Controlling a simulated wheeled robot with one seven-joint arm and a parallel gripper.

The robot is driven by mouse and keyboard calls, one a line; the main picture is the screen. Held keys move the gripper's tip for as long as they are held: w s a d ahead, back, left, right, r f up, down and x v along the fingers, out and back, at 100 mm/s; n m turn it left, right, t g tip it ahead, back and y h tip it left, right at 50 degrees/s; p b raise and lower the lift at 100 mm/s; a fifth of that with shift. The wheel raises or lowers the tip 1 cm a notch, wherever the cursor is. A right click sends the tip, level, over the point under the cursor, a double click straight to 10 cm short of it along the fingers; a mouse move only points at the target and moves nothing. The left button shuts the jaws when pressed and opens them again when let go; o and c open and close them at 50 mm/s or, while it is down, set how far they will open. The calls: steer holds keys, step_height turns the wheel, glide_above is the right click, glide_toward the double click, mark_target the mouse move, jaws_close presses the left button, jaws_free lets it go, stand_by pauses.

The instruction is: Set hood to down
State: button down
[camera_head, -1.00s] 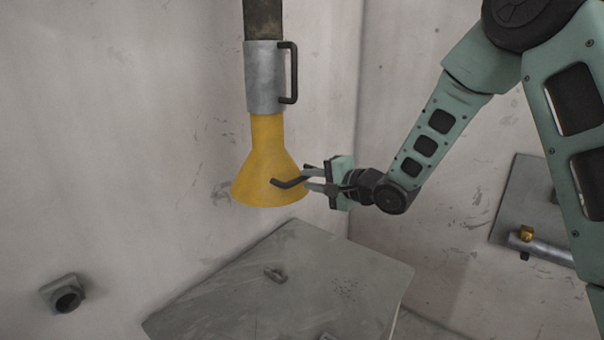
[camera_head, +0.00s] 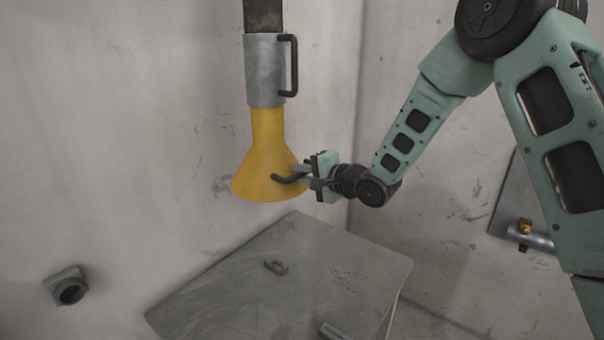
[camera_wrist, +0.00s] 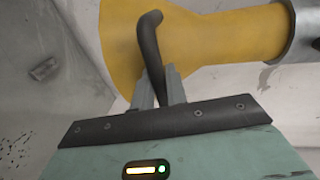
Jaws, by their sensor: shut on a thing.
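The yellow cone-shaped hood (camera_head: 262,165) hangs below a grey metal sleeve (camera_head: 264,72) on a dark vertical pipe. A dark bent handle (camera_head: 283,178) sticks out from the hood's flared lower part. My gripper (camera_head: 304,177) is at the right side of the hood, its fingers shut on that handle. In the wrist view the hood (camera_wrist: 200,35) fills the upper part, and the handle (camera_wrist: 150,50) runs down between my two fingers (camera_wrist: 158,92). The far side of the hood is hidden.
A grey slab (camera_head: 280,280) with a small ring on top lies below the hood, with a gap between them. A grey socket (camera_head: 68,286) is on the left wall. A plate with a metal cylinder (camera_head: 530,237) is on the right wall. A black handle (camera_head: 293,66) is on the sleeve.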

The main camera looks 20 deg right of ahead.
step_height(320, 180, down, 11)
steer(key=b, duration=0.6)
steer(key=c, duration=1.7)
jaws_free()
steer(key=shift+c, duration=0.2)
steer(key=b+v, duration=0.3)
steer(key=v, duration=1.4)
steer(key=shift+s+d, duration=0.15)
steer(key=shift+s, duration=0.05)
